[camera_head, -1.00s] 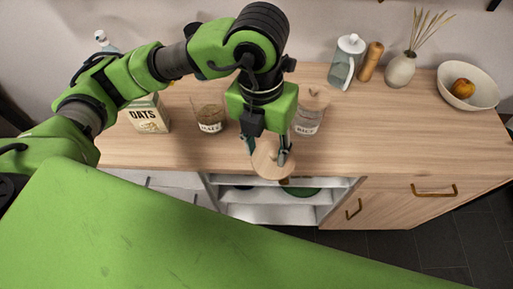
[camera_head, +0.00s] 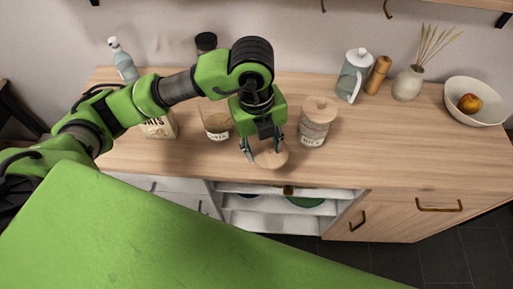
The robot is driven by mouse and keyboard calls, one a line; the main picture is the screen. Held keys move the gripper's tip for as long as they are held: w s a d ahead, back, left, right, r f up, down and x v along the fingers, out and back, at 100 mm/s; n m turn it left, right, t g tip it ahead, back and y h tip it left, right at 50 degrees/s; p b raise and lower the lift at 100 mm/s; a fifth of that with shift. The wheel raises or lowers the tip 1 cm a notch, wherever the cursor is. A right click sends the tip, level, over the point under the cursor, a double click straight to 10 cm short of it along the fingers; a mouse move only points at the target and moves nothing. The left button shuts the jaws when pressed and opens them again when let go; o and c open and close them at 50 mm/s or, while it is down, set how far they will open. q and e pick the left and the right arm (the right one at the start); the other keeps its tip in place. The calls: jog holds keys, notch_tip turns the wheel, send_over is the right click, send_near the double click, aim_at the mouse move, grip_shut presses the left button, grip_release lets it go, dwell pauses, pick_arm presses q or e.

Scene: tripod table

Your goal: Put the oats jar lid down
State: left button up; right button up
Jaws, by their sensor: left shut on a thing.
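My left gripper (camera_head: 263,147) points down and is shut on a round light-wood lid (camera_head: 271,159). The lid is at the front edge of the wooden counter (camera_head: 400,150), low over it or on it; I cannot tell if it touches. An open glass jar (camera_head: 216,123) with brownish contents and a white label stands just left of the gripper, partly behind my arm. Its label is too small to read surely. A carton marked OATS (camera_head: 160,128) is farther left, mostly hidden by my arm. My right gripper is not in view.
A lidded jar (camera_head: 316,122) stands close to the gripper's right. Behind are a bottle (camera_head: 123,62), a dark-capped container (camera_head: 206,42), a glass pitcher (camera_head: 352,78), a wooden mill (camera_head: 377,75), a reed vase (camera_head: 407,84) and a fruit bowl (camera_head: 475,100). The counter's right front is clear.

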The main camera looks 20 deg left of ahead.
aim_at(257, 146)
pick_arm(q)
jog(key=w+a+f, duration=0.1)
jog(key=w+f, duration=0.1)
jog(key=f, duration=0.1)
jog(key=w+a+f+p, duration=0.1)
jog(key=f, duration=0.1)
jog(key=shift+a, duration=0.3)
notch_tip(257, 146, down, 3)
jog(key=shift+w+a+f+p, duration=0.1)
jog(key=shift+w+a+p, duration=0.05)
jog(key=shift+p, duration=0.7)
jog(key=shift+f, duration=0.25)
jog(key=shift+f, duration=0.1)
jog(key=o, duration=1.3)
